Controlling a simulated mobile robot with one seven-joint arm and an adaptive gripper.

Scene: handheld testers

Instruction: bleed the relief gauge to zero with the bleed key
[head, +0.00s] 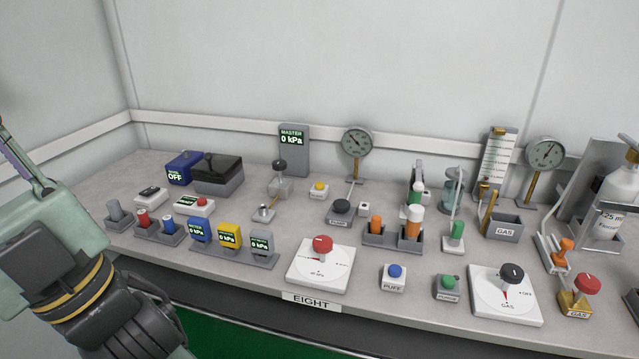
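Two round dial gauges stand at the back: a middle gauge (357,141) on a grey base and a right gauge (544,152) on a brass-coloured stem. I cannot tell which is the relief gauge. The right gauge's needle seems to lean up and right; the scale markings are too small to read. A brass-coloured upright bar (487,213) stands at the left of a grey box (508,231) labelled GAS; it may be the bleed key, but I cannot tell. My arm shows at the left edge, away from both gauges. My gripper's fingertips are not visible.
The grey bench (150,255) is crowded. A red-knob dial plate (305,277), a black-knob GAS plate (492,305) and a PUFF button (394,285) line the front. Small display testers (229,236) stand left of centre. A bottle (622,190) is at far right.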

